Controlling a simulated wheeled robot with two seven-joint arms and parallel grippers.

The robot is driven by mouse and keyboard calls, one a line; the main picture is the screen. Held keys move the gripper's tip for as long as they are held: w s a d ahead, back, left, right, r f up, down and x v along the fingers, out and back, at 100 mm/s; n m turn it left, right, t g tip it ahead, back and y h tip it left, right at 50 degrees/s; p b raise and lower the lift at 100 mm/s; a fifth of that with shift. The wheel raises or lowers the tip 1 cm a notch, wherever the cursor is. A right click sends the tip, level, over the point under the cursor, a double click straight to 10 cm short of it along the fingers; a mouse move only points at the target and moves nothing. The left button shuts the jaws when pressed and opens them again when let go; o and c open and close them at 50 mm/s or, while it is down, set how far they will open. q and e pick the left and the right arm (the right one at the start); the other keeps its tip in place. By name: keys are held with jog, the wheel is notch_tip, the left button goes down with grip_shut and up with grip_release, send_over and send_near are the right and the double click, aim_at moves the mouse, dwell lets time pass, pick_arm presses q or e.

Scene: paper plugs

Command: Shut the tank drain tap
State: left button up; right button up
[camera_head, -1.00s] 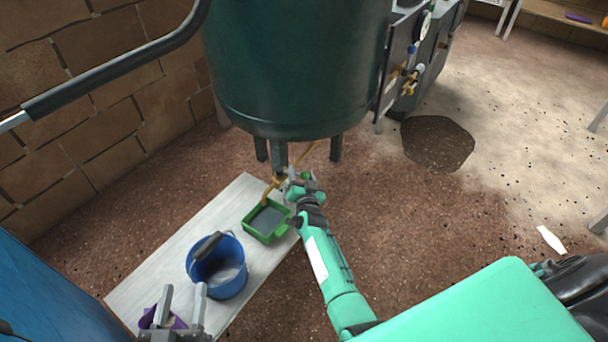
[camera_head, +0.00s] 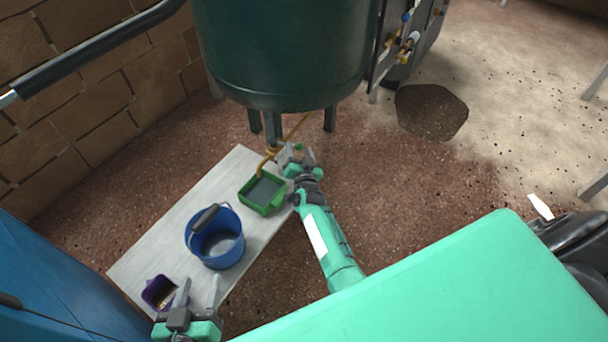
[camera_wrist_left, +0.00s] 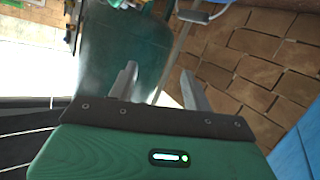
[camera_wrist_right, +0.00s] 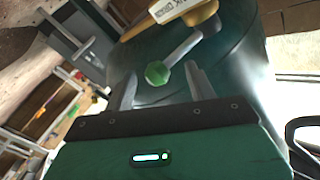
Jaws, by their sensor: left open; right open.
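The green tank (camera_head: 285,55) stands on legs above the floor. Its drain tap has a brass spout (camera_head: 264,165) below the tank and a grey lever ending in a green knob (camera_wrist_right: 157,73), with a white lettered tag (camera_wrist_right: 168,9) on the brass part. My right gripper (camera_head: 299,156) is open at the tap. In the right wrist view the green knob appears between its fingers; contact cannot be told. My left gripper (camera_head: 199,286) is open and empty, near the bench's front end, away from the tap.
A pale bench (camera_head: 165,237) under the tap carries a green tray (camera_head: 264,190), a blue bucket (camera_head: 216,250) and a purple scoop-like container (camera_head: 155,291). A brick wall (camera_head: 70,110) is at left. A dark floor patch (camera_head: 432,112) lies right of the tank.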

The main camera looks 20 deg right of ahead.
jog(key=shift+s+a+r, duration=0.1)
jog(key=shift+s+a, duration=0.05)
jog(key=shift+s, duration=0.3)
jog(key=p+v, duration=0.2)
jog(key=v, duration=0.1)
pick_arm(q)
jog(key=s+a+g+y+p, duration=0.3)
jog(key=s+a+g+y, duration=0.1)
jog(key=a+g, duration=0.4)
jog(key=shift+s+a+f+y, duration=0.3)
jog(key=shift+s+a+y, duration=0.15)
jog(key=shift+a, duration=0.7)
pick_arm(e)
jog(key=v, duration=0.7)
jog(key=shift+s+a, duration=0.15)
jog(key=shift+s, duration=0.05)
